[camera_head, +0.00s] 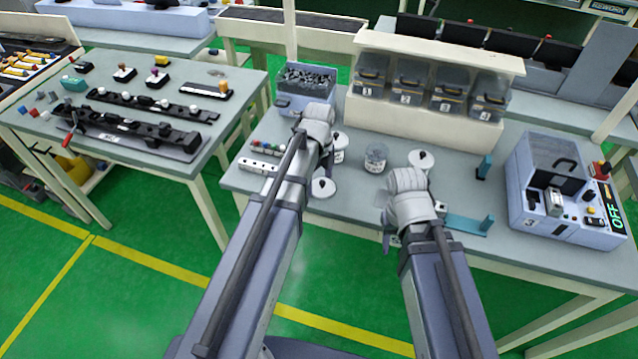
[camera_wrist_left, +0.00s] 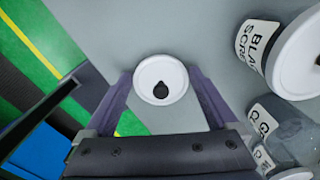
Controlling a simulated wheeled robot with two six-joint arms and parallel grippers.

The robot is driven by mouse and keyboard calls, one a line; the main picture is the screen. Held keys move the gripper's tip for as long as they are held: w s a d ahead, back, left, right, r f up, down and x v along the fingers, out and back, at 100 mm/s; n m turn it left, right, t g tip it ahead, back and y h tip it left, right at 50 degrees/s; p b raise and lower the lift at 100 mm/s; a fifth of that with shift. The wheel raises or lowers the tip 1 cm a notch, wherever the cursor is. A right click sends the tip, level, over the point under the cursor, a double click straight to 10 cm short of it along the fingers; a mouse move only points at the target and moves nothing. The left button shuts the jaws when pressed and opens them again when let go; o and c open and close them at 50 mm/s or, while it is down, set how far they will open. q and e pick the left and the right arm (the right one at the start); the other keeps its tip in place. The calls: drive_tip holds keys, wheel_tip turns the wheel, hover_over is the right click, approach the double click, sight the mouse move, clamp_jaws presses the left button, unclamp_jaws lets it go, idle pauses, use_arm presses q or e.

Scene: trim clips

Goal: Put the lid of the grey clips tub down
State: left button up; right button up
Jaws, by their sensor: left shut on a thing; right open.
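The white round lid with a black knob (camera_wrist_left: 160,80) lies between the fingers of my left gripper (camera_wrist_left: 160,92), which is shut on it by its sides. In the head view the lid (camera_head: 323,188) shows beside my left arm, near the table's front edge; I cannot tell whether it touches the tabletop. My left fingers are mostly hidden by the arm there. The clear grey clips tub (camera_head: 376,159) stands open on the table behind and to the right of the lid; it also shows in the left wrist view (camera_wrist_left: 285,128). My right gripper (camera_head: 389,240) is open near the front edge.
The lidded black screws tub (camera_head: 338,157) stands just behind the held lid. Another white-lidded tub (camera_head: 421,160) is behind my right wrist. A teal bracket (camera_head: 466,225), a machine (camera_head: 560,200), numbered bins (camera_head: 410,90) and a white rack (camera_head: 258,165) are around. Tabletop between is clear.

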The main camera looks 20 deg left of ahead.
sight(319, 185)
use_arm(q)
drive_tip(key=shift+f, duration=0.1)
drive_tip(key=o, duration=1)
drive_tip(key=shift+c, duration=0.2)
wheel_tip(319, 185, up, 12)
drive_tip(key=r+p, duration=0.1)
drive_tip(key=p, duration=1.1)
drive_tip(key=s+d+n+y, duration=0.1)
drive_tip(key=s+d+n, duration=1)
drive_tip(key=n, duration=0.8)
drive_tip(key=shift+s+d+f, duration=0.25)
drive_tip(key=shift+s+d, duration=0.05)
drive_tip(key=shift+s, duration=1.6)
